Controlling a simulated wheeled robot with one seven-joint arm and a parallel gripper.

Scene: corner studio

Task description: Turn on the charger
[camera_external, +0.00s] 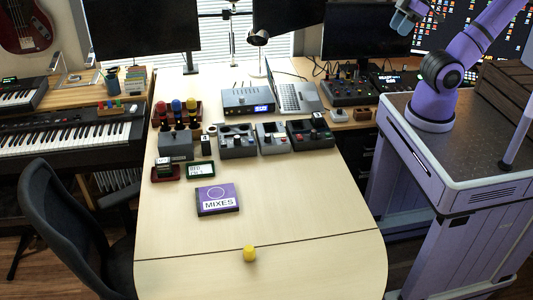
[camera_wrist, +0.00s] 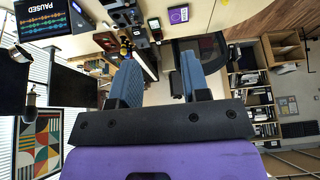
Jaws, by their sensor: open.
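Several small devices stand on the pale table (camera_external: 290,215). I cannot tell for sure which is the charger. A dark grey box (camera_external: 176,146) stands at the table's left side. In front of it are a small red-based holder (camera_external: 165,173) and a flat device with a pale green display (camera_external: 200,170). Any switch or light on them is too small to make out. My gripper (camera_wrist: 160,82) is open and empty in the wrist view, its two blue-grey fingers wide apart. It is away from the tabletop, with the table at the top of that view.
A purple MIXES box (camera_external: 217,199) and a yellow knob-like piece (camera_external: 249,253) lie nearer the front. Several grey pedals (camera_external: 238,142), an audio box (camera_external: 248,101) and a laptop (camera_external: 293,95) stand behind. A black chair (camera_external: 65,225) is at left. The table's front is mostly clear.

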